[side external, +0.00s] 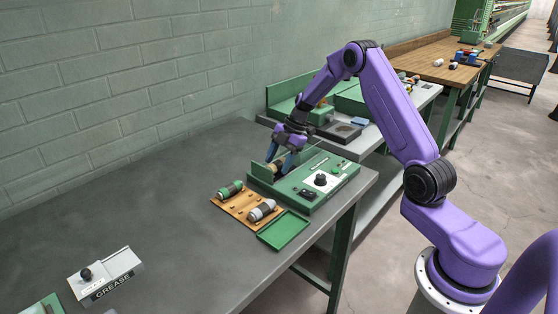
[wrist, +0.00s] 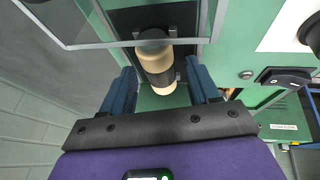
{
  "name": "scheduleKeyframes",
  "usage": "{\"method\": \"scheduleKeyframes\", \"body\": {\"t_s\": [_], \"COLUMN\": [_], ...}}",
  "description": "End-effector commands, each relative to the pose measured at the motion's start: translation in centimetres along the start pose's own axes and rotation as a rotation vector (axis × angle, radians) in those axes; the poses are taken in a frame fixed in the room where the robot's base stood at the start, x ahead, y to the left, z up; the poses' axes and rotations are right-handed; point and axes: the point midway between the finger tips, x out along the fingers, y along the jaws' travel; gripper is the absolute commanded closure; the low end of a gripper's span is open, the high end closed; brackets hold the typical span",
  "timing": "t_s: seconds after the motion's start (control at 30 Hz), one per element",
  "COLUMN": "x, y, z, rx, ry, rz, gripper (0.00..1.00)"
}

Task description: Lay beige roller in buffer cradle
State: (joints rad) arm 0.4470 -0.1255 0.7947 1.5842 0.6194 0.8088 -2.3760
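The beige roller (wrist: 155,58) has a dark band around its middle. In the wrist view it lies within the green buffer machine, by small dark metal supports of the cradle (wrist: 173,32); its underside contact is hidden. It also shows as a small beige spot (side external: 275,167) under my gripper in the side view. My gripper (wrist: 161,72) has its two blue fingers spread on either side of the roller's near end, with a visible gap on each side. In the side view my gripper (side external: 279,160) points down at the machine's left end.
A clear framed guard (wrist: 100,22) stands over the cradle's left side. The green machine (side external: 320,183) carries a black knob. A wooden rack (side external: 238,214) holds a green roller (side external: 230,189) and a pale roller (side external: 262,210). A green tray (side external: 284,230) lies in front, empty. A grease box (side external: 106,277) stands front left.

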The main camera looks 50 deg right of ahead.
Motion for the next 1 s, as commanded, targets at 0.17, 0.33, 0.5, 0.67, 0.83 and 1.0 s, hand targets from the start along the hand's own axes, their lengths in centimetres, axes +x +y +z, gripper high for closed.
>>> {"method": "scheduleKeyframes", "body": {"t_s": [0.17, 0.33, 0.5, 0.67, 0.83, 1.0], "x": [0.0, -0.7, -3.4, -6.7, -9.7, -11.6], "y": [-0.1, 0.1, 0.1, 0.1, 0.1, 0.1], "z": [0.0, -0.1, -0.1, -0.1, -0.1, -0.1], "rx": [0.0, 0.0, 0.0, 0.0, 0.001, 0.0], "ry": [0.001, 0.0, -0.001, -0.002, -0.001, 0.0], "rz": [-0.002, 0.0, 0.004, 0.004, 0.003, 0.0], "gripper": [0.4, 0.4, 0.4, 0.4, 0.4, 0.4]}}
